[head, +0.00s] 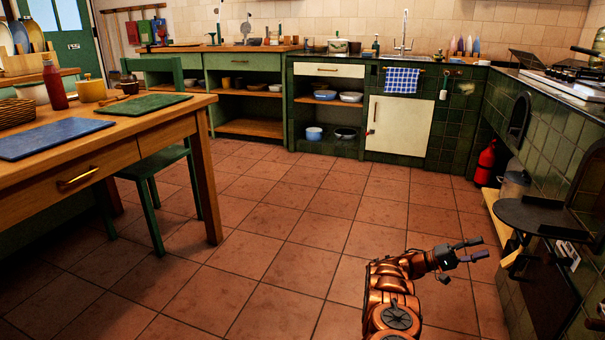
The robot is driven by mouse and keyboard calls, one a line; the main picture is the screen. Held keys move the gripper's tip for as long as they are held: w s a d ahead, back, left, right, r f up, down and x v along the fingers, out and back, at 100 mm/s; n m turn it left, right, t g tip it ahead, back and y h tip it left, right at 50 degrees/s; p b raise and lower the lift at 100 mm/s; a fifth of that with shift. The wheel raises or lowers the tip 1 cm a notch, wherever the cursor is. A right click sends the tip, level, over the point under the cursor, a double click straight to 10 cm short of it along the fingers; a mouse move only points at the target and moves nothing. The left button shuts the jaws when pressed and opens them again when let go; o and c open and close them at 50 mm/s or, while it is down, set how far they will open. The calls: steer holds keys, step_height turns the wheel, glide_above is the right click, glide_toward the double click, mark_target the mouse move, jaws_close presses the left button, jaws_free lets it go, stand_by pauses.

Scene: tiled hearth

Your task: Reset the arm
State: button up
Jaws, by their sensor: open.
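My arm shows in copper colour at the lower right of the head view, above the tiled floor. It is bent, with its end pointing right. My gripper (476,249) is open, its dark fingers spread apart with nothing between them. It is clear of the wooden table and a little left of the dark stove ledge.
A wooden table (130,158) with a blue board (50,139) and a green board (143,104) stands at left, a green chair (152,205) beside it. A dark round ledge (543,216) juts out at right. A red extinguisher (486,160) stands farther back. The middle floor (290,210) is clear.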

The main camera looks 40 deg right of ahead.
steer(key=w+a+r+n+t+y+p, duration=0.1)
steer(key=w+a+r+t+p, duration=0.25)
steer(key=r, duration=0.55)
steer(key=w+a+r+n+t+y+p, duration=0.1)
steer(key=w+a+r+p, duration=0.1)
steer(key=a+r+p, duration=0.4)
steer(key=w+a+r+n+t+p, duration=0.1)
steer(key=w+a+r+t+p, duration=0.1)
steer(key=r+p, duration=0.65)
steer(key=w+a+r+n+t+y+p, duration=0.1)
steer(key=a+r+n+t+y+p, duration=0.2)
steer(key=a+r, duration=0.75)
steer(key=s+a+r+n+t+y+p, duration=0.1)
steer(key=a+r+p, duration=0.7)
steer(key=a, duration=0.8)
steer(key=s+a+r+n+t+y+p, duration=0.2)
steer(key=s+a+r+t+y+p, duration=0.2)
steer(key=a, duration=1.2)
steer(key=s+a+r+n+t+y+p, duration=0.2)
steer(key=s+a+r+t+y+p, duration=0.1)
steer(key=s+a+r+p, duration=0.5)
steer(key=a+r+t+p, duration=0.1)
steer(key=a+r+p, duration=0.2)
steer(key=a+p, duration=0.4)
steer(key=shift+a+r, duration=0.3)
steer(key=shift+a, duration=0.1)
steer(key=shift+d, duration=0.15)
